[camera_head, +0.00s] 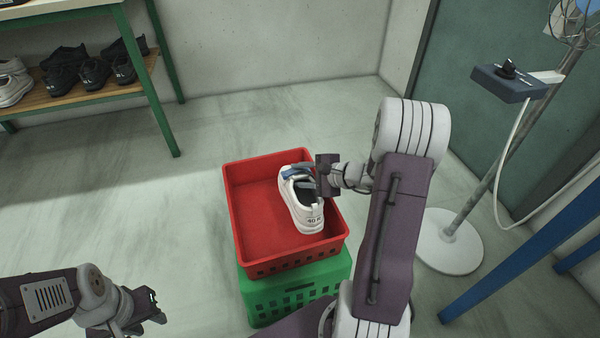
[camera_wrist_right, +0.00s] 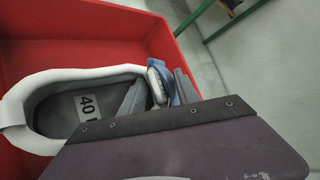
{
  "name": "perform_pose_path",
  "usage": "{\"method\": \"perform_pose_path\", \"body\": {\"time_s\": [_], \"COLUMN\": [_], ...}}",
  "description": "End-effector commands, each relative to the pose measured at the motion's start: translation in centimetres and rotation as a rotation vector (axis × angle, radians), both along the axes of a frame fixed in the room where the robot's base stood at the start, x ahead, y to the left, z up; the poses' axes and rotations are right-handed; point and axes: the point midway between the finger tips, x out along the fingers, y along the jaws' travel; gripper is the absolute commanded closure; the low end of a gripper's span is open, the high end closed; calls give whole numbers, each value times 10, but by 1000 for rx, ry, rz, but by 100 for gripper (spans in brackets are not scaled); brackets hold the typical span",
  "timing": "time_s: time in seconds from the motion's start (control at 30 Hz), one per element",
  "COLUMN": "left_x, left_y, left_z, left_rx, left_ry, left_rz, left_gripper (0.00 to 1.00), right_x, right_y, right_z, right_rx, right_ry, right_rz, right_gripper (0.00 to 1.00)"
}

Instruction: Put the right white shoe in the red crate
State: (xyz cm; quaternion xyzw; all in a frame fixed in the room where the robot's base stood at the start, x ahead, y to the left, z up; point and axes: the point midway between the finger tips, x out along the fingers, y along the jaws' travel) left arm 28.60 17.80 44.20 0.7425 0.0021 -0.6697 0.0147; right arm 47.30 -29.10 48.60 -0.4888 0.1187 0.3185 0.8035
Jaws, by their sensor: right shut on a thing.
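The white shoe (camera_head: 304,211) is inside the red crate (camera_head: 256,228), toward its right side, with its heel facing me. I cannot tell whether its sole touches the crate floor. My right gripper (camera_head: 312,180) is shut on the shoe near its upper rim and blue tongue. In the right wrist view the shoe (camera_wrist_right: 62,81) shows its grey insole marked 40, and the red crate (camera_wrist_right: 90,22) surrounds it. My left gripper (camera_head: 150,308) is low at the left, away from the crate; its fingers are too small to read.
The red crate stands on a green crate (camera_head: 296,292). A green-framed shelf (camera_head: 140,72) with black shoes (camera_head: 94,70) and white shoes (camera_head: 12,84) is at the back left. A fan stand (camera_head: 448,242) and blue bars (camera_head: 525,265) are at the right. The crate's left part is empty.

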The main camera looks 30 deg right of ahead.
Motion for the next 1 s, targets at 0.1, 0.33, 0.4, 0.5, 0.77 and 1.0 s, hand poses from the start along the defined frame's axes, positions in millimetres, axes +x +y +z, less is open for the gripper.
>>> {"method": "perform_pose_path", "body": {"time_s": [0.1, 0.33, 0.4, 0.5, 0.77, 1.0], "left_x": [0, 0, 0, 0, 0, 0], "left_y": [0, 0, 0, 0, 0, 0], "left_z": [-22, -50, -58, -65, -65, -65], "left_rx": [0, 0, 0, 0, 0, 0], "left_ry": [0, 0, 0, 0, 0, 0], "left_rz": [0, 0, 0, 0, 0, 0], "left_gripper": [64, 64, 64, 64, 64, 64], "right_x": [0, 0, 0, 0, 0, 0], "right_y": [0, 0, 0, 0, 0, 0], "right_z": [-20, -46, -53, -59, -59, -60], "right_rx": [0, 0, 0, 0, 0, 0], "right_ry": [-2, -2, -2, -2, 0, 0], "right_rz": [1, 1, 1, 1, 0, 0], "right_gripper": [100, 100, 100, 100, 100, 37]}}
